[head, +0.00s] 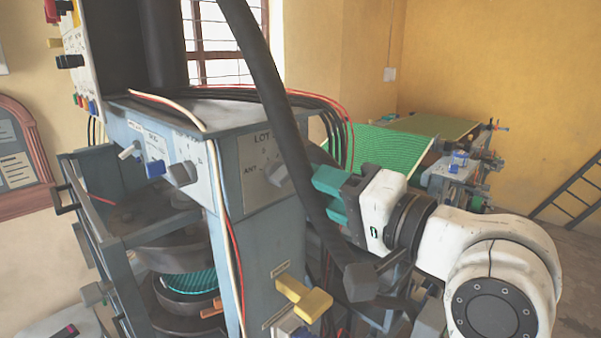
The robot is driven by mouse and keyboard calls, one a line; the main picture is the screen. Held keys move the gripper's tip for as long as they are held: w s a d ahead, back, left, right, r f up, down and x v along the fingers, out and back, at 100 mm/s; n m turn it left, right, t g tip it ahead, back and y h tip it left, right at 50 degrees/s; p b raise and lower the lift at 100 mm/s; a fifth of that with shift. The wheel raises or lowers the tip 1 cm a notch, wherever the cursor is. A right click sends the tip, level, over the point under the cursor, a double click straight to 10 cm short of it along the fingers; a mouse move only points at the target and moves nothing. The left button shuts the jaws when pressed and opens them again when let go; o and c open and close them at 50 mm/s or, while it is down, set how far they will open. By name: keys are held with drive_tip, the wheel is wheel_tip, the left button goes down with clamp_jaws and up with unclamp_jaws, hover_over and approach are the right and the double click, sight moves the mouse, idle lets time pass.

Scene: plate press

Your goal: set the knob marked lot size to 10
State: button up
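The knob marked LOT (275,173) is a grey knob on the side panel of the grey-blue press (180,118). My gripper (331,196) has teal fingers and is just right of this knob, pointing left at the panel. The fingers look apart, with nothing seen between them. The tube crosses in front of their tips, so I cannot tell how near they are to the knob.
The black tube (262,66) runs down across the panel. Another grey knob (182,174) and a blue switch (154,168) sit to the left. Red and white wires hang at the corner. Yellow handles (304,298) stick out below. A green-topped machine (388,153) stands behind.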

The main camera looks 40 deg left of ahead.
sight(289, 178)
drive_tip(key=shift+w+a+p, duration=0.15)
drive_tip(key=shift+a+p, duration=0.25)
drive_tip(key=shift+a, duration=1.8)
clamp_jaws()
